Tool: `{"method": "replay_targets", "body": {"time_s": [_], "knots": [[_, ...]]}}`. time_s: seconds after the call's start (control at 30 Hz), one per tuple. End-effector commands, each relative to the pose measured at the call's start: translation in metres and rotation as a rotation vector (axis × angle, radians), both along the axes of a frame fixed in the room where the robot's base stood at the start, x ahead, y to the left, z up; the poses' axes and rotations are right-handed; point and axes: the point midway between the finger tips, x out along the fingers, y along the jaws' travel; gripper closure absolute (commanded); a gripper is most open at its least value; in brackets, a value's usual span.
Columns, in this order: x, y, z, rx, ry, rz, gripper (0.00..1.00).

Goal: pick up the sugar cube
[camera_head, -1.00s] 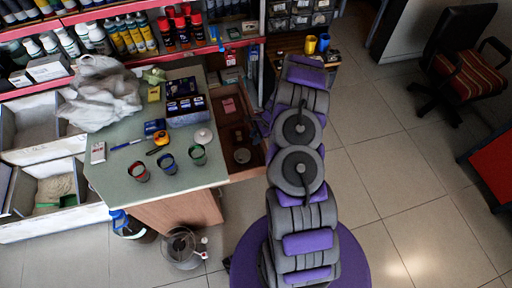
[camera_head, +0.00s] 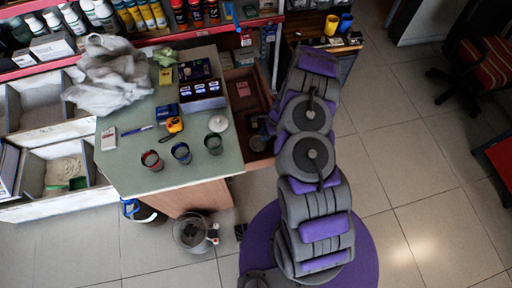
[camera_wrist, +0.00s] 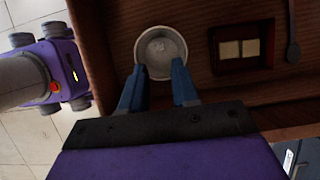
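In the wrist view, two pale cream square pieces (camera_wrist: 239,49) lie side by side in a dark square holder on a brown wooden surface. They look like sugar cubes, but I cannot tell for certain. My gripper (camera_wrist: 159,75) is open and empty, with its blue fingers spread apart. The fingertips are at the near edge of a small round whitish bowl (camera_wrist: 161,47), left of the pale pieces. I cannot tell the height of the fingers above the bowl. In the head view, the holder (camera_head: 244,89) shows small in the wooden drawer, and my gripper is not clearly visible.
A spoon-like utensil (camera_wrist: 293,45) lies right of the holder. The wooden drawer (camera_head: 237,104) adjoins a green-topped table (camera_head: 140,175) with cups, boxes and a grey cloth (camera_head: 110,75). A bin (camera_head: 192,233) stands on the floor. The tiled floor at right is open.

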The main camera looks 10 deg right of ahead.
Motion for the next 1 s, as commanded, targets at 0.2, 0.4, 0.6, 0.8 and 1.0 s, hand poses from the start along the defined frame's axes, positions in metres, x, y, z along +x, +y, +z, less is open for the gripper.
{"method": "replay_targets", "body": {"time_s": [0.2, 0.4, 0.6, 0.8, 1.0], "knots": [[0.000, 0.009, -0.023, 0.001, 0.000, 0.001, 0.70], [0.000, 0.011, -0.032, 0.001, -0.001, 0.002, 0.70], [0.000, 0.017, -0.060, -0.001, 0.000, 0.001, 0.70], [0.001, 0.025, -0.075, 0.000, -0.003, 0.000, 0.70], [0.001, 0.025, -0.074, 0.000, -0.002, 0.000, 0.73]]}}
